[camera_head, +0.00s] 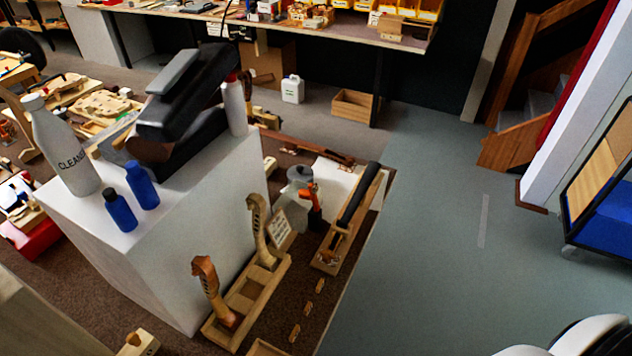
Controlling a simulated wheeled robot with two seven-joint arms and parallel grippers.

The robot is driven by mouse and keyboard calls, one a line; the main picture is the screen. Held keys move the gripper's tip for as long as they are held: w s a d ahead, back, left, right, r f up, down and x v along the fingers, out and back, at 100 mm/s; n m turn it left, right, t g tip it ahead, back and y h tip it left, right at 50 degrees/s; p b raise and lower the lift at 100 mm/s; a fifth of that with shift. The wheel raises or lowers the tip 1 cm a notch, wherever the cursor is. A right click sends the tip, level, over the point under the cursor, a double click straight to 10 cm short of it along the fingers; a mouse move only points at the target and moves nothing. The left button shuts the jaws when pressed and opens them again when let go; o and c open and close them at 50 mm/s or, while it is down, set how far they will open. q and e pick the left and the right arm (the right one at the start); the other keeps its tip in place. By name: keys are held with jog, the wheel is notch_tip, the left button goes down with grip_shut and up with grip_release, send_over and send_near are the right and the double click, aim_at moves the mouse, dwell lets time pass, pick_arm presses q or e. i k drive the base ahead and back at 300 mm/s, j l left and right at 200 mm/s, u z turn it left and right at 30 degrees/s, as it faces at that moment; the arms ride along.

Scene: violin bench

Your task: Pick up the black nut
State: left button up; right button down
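I cannot make out a black nut in this view; it may be too small or hidden. A long black fingerboard-like piece (358,196) lies on a wooden holder (329,256) near the mat's right edge. Two carved violin necks stand upright in a wooden stand (222,325): one neck (208,287) in front, one (262,225) behind. Neither of my grippers is in view.
A white pedestal (160,262) carries a dark bulky machine (185,105), a white cleaner bottle (62,148) and two blue bottles (119,209) (142,184). Several small wooden pieces (308,308) lie on the brown mat. Grey floor (440,250) at right is clear.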

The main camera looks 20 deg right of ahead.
aim_at(341, 223)
jog(key=l+u, duration=0.25)
jog(key=l, duration=0.75)
jog(key=k+l+u, duration=0.1)
jog(key=l+u, duration=0.15)
jog(key=l, duration=0.7)
